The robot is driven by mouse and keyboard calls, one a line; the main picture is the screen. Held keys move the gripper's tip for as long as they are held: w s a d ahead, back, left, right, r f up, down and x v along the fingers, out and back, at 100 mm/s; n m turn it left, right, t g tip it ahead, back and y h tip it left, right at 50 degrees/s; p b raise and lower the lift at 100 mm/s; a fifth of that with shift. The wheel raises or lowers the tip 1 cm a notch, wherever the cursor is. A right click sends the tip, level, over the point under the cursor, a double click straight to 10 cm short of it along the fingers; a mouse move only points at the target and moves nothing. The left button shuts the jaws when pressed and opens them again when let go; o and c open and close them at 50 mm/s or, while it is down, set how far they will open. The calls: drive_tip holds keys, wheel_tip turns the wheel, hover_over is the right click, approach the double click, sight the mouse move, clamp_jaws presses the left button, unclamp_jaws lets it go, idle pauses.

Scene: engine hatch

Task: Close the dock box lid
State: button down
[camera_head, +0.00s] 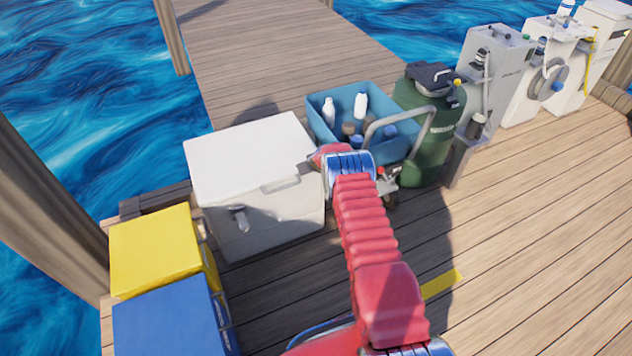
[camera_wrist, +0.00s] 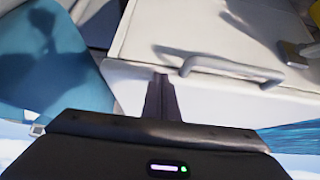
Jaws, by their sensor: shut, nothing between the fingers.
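The dock box (camera_head: 265,220) is a white chest on the deck, left of centre in the head view. Its white lid (camera_head: 245,155) lies flat across the top; I cannot tell whether a small gap remains at the front. The front carries a handle and a metal latch (camera_head: 240,218). The wrist view looks inverted and shows the handle (camera_wrist: 235,68) and latch (camera_wrist: 294,53) close up. My gripper (camera_head: 306,167) is at the lid's front right corner, partly hidden behind my red arm. Its narrow shut fingers (camera_wrist: 160,85) are beside the handle's end, with nothing held; contact is unclear.
A blue open bin (camera_head: 318,128) with bottles stands right of the box, by a green tank (camera_head: 432,140) on a hand cart. Yellow (camera_head: 155,250) and blue (camera_head: 170,320) crates stand at front left. Water borders the dock; open planks lie at right.

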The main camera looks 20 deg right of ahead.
drive_tip(key=s+d, duration=0.1)
drive_tip(key=s, duration=0.8)
drive_tip(key=shift+s+r, duration=0.15)
drive_tip(key=shift+r, duration=0.1)
idle(1.5)
idle(0.6)
drive_tip(key=shift+w+a+r, duration=0.1)
drive_tip(key=shift+w+r, duration=0.2)
drive_tip(key=shift+w, duration=0.55)
drive_tip(key=shift+w+a+r, duration=0.1)
drive_tip(key=shift+w+r, duration=0.2)
drive_tip(key=shift+w, duration=0.5)
drive_tip(key=shift+w+a+r, duration=0.1)
drive_tip(key=shift+w+r, duration=0.2)
drive_tip(key=shift+w, duration=0.55)
drive_tip(key=shift+s, duration=0.1)
drive_tip(key=shift+w+a+r, duration=0.1)
drive_tip(key=shift+w+r, duration=0.15)
drive_tip(key=shift+w, duration=0.5)
drive_tip(key=shift+w+a+r, duration=0.1)
drive_tip(key=shift+w+r, duration=0.15)
drive_tip(key=shift+w, duration=0.5)
idle(0.6)
